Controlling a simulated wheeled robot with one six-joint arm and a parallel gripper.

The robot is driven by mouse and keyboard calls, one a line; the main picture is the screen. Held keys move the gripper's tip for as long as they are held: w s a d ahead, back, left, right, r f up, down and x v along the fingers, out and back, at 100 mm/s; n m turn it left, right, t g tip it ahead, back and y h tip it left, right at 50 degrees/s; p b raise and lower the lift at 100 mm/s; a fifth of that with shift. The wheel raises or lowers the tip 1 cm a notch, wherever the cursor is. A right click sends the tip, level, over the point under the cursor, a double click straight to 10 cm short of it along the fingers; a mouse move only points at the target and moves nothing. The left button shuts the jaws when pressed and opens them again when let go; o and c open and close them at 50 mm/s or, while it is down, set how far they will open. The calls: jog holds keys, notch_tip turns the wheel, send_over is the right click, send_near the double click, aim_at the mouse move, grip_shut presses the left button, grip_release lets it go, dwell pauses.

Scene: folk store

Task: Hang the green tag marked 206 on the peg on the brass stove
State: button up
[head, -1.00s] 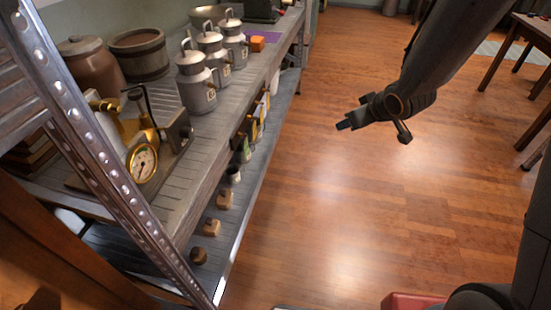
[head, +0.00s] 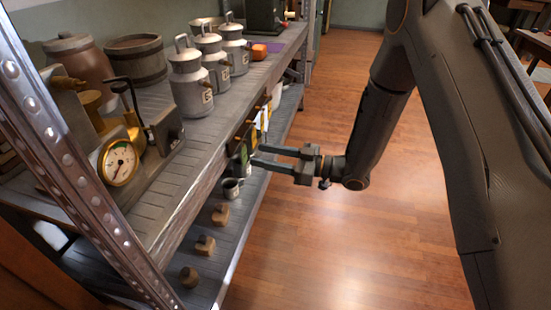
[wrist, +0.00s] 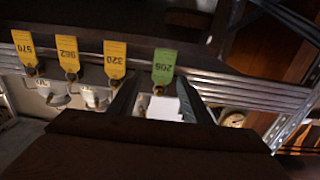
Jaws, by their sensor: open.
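The green tag marked 206 (wrist: 164,66) hangs at the shelf's front edge in the wrist view, upside down in that picture. It lies just ahead of and between my fingertips. In the head view the green tag (head: 243,153) shows small, partly hidden beside my gripper (head: 257,155). My gripper (wrist: 160,82) is open, with a finger on either side of the tag and not closed on it. A brass-and-grey apparatus with a round gauge (head: 120,163), likely the brass stove, stands on the upper shelf at left. I cannot make out its peg for certain.
Yellow tags 320 (wrist: 115,58), 962 (wrist: 68,54) and 570 (wrist: 24,47) hang beside the green one. Grey milk cans (head: 190,85) stand on the upper shelf. A mug (head: 231,188) and small blocks (head: 205,245) sit below. A metal upright (head: 75,165) borders the left. Floor at right is clear.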

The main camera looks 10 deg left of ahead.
aim_at(245, 152)
jog(key=shift+w+a, duration=0.15)
jog(key=shift+a, duration=0.95)
jog(key=shift+w+a, duration=0.15)
jog(key=shift+a, duration=0.9)
jog(key=c, duration=0.9)
